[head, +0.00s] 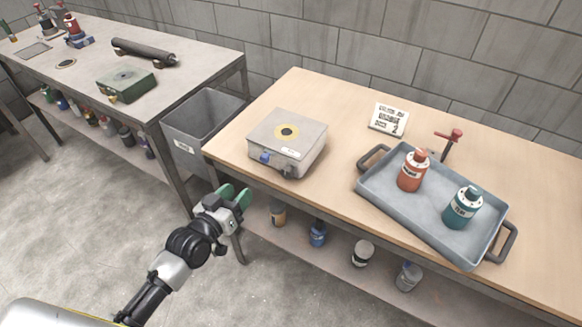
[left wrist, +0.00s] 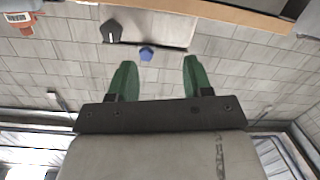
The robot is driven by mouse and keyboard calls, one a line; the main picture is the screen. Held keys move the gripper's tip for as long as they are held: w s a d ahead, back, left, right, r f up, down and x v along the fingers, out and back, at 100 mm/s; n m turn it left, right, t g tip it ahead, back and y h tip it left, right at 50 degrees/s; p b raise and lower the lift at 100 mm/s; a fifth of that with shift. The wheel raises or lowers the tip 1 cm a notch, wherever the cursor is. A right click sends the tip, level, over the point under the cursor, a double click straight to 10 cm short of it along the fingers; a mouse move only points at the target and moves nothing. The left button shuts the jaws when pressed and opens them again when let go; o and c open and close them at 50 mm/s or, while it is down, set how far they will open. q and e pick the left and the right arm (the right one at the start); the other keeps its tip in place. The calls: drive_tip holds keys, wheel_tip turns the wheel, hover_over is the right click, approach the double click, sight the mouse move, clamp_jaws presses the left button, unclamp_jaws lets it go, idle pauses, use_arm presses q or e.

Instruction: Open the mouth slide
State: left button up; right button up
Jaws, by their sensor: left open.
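A pale grey box (head: 300,138) stands near the left end of the wooden table in the head view. I cannot tell which part is the mouth slide. My left gripper (head: 236,194), with green fingers, is open and empty in front of the table's left end, apart from the box. In the left wrist view, the blue knob (left wrist: 147,53) and dark knob (left wrist: 112,30) show beyond the open fingers (left wrist: 160,63). My right gripper is out of view.
A grey tray (head: 425,222) with an orange bottle (head: 412,172) and a teal bottle (head: 462,208) is to the right. A grey bin (head: 198,130) stands left of the wooden table (head: 335,95). Several jars sit on its lower shelf.

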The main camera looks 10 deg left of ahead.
sight(263, 161)
use_arm(q)
drive_tip(key=shift+t+h, duration=0.4)
drive_tip(key=shift+h, duration=0.1)
drive_tip(key=w+d+r, duration=0.2)
drive_tip(key=w, duration=0.1)
drive_tip(key=w+d+r, duration=0.1)
drive_tip(key=w, duration=0.1)
drive_tip(key=shift+w+d+r, duration=0.15)
drive_tip(key=shift+w+r, duration=0.05)
drive_tip(key=shift+r, duration=0.1)
drive_tip(key=x, duration=0.4)
drive_tip(key=shift+f, duration=0.1)
drive_tip(key=shift+w+d, duration=0.25)
drive_tip(key=shift+w, duration=0.35)
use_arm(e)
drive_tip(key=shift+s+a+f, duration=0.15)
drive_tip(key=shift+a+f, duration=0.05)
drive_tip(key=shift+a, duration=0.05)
